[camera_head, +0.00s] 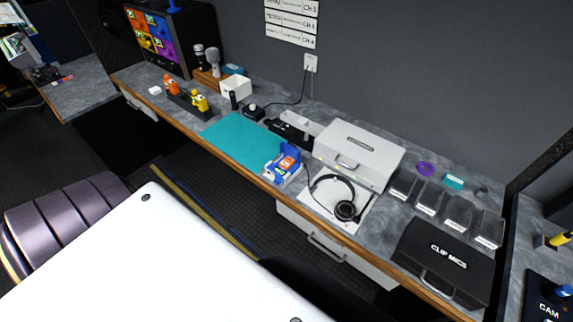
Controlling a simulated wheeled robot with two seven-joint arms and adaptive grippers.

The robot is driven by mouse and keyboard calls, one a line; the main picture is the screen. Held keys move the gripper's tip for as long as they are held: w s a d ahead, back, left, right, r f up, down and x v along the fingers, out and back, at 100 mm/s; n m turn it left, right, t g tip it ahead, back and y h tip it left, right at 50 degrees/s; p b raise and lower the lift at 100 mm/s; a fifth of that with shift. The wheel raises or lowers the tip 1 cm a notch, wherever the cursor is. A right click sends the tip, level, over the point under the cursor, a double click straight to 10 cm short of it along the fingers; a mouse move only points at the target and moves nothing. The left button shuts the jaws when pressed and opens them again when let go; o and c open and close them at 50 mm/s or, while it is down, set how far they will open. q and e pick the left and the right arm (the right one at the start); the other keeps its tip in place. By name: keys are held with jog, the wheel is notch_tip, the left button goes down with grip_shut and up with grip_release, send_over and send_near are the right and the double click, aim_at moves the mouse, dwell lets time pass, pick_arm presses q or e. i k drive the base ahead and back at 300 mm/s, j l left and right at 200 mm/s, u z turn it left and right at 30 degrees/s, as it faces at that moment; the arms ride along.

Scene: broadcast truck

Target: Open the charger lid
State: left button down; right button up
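I cannot tell for sure which item is the charger. A small black device (253,113) with a whitish knob-like top sits on the counter, and a black cable runs from it to the wall outlet (310,63). A black unit with a light grey part (294,124) lies at the back, left of the large white case. A small white and blue box (283,174) stands at the front edge with its blue lid raised and orange and blue items inside. Neither of my grippers is in view.
A teal mat (240,141) leaves clear room left of the blue box. A white case (358,152), headphones (345,209), clear bins (428,197) and a black CLIP MICS case (445,261) crowd the right. Yellow and orange walkie-like items (199,101) stand left.

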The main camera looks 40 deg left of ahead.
aim_at(374, 159)
jog(key=k+l+z, duration=0.1)
jog(key=k+z, duration=0.2)
jog(key=k, duration=0.15)
jog(key=k+l+z, duration=0.25)
jog(key=k, duration=0.2)
jog(key=j, duration=0.1)
